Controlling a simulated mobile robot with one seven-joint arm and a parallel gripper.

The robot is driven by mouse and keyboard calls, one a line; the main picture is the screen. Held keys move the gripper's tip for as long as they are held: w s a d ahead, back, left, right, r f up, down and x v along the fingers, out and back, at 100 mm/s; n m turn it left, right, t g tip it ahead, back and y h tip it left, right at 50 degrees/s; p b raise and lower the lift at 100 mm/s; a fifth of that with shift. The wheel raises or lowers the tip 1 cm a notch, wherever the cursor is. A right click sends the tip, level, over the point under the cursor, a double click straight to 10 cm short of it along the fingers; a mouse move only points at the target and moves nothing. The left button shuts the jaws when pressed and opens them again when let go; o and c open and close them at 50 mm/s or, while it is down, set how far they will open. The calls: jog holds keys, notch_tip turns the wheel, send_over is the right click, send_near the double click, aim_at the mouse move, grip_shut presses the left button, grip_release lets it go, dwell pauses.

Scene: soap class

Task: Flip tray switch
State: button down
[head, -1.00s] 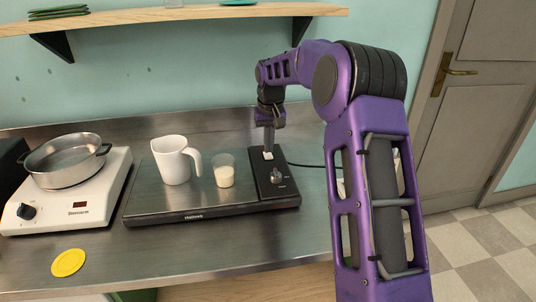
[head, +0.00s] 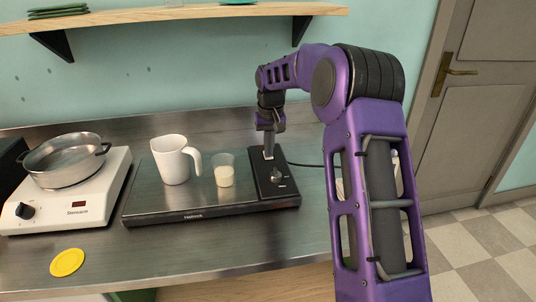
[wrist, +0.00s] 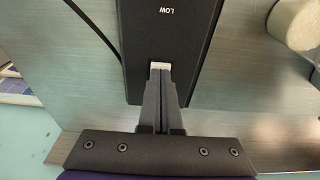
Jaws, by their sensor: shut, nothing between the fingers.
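The warming tray (head: 190,205) is a flat metal plate on the counter with a black control panel (head: 284,190) at its right end. A small white switch (wrist: 160,66) sits on the panel, and the word LOW shows beyond it in the wrist view. My gripper (head: 268,156) points down at the switch, fingers together and empty. In the wrist view my fingertips (wrist: 160,72) meet the near edge of the switch and partly cover it; I cannot tell whether they press on it. A knob (head: 277,174) stands nearer the front of the panel.
A white pitcher (head: 173,161) and a small glass with pale contents (head: 224,177) stand on the tray plate, left of my gripper. A white hot plate (head: 75,206) with a metal pan (head: 68,161) is at left. A yellow disc (head: 67,262) lies in front. A shelf (head: 180,14) hangs above.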

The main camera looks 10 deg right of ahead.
notch_tip(320, 180, up, 7)
jog(key=p, duration=0.6)
dwell(0.3)
